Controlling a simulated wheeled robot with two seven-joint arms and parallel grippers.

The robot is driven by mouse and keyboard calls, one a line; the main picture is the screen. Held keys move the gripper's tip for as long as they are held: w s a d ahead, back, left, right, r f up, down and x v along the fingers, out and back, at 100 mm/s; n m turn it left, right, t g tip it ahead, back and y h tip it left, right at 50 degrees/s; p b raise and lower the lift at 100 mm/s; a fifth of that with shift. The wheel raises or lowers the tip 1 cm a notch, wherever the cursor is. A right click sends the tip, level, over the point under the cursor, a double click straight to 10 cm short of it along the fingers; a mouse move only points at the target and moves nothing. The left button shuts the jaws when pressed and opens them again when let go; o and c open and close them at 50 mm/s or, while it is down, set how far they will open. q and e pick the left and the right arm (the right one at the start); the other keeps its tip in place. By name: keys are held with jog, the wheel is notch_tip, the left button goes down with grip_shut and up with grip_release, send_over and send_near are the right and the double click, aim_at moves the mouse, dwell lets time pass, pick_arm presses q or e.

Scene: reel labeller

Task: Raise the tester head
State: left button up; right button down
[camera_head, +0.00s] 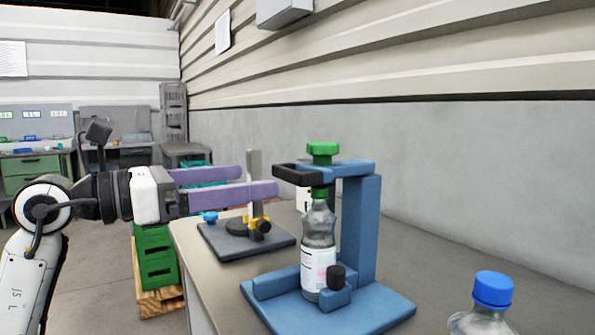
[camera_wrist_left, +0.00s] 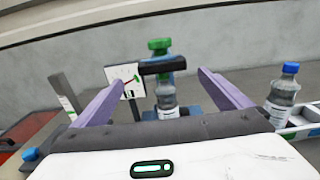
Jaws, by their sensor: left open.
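The blue tester (camera_head: 363,230) stands on the bench, with a base, an upright column and a top arm. A green knob (camera_head: 322,150) tops the arm, and a black loop handle (camera_head: 297,174) sticks out to the left. A clear bottle (camera_head: 318,245) with a white label stands upright under the arm. Something green at its neck meets the arm; I cannot tell whether it is cap or head. My left gripper (camera_head: 258,180) is open and empty, left of the handle and apart from it. In the left wrist view the handle (camera_wrist_left: 162,67) shows beyond the two purple fingers. My right gripper is out of view.
A dark stand (camera_head: 246,238) with a grey post is behind the left fingers. A blue-capped bottle (camera_head: 490,290) is at the front right. A white dial (camera_wrist_left: 125,82) stands behind the tester. The wall (camera_head: 450,170) runs behind the bench. Green crates (camera_head: 155,255) stand left.

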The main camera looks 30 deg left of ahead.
aim_at(285, 175)
pick_arm(q)
jog(key=p+x, duration=0.1)
jog(key=x, duration=0.6)
jog(key=shift+w+d+r, duration=0.1)
jog(key=shift+w+d, duration=0.1)
jog(key=shift+d, duration=0.2)
jog(key=shift+w+d, duration=0.2)
jog(key=shift+w, duration=0.15)
jog(key=shift+c, duration=0.4)
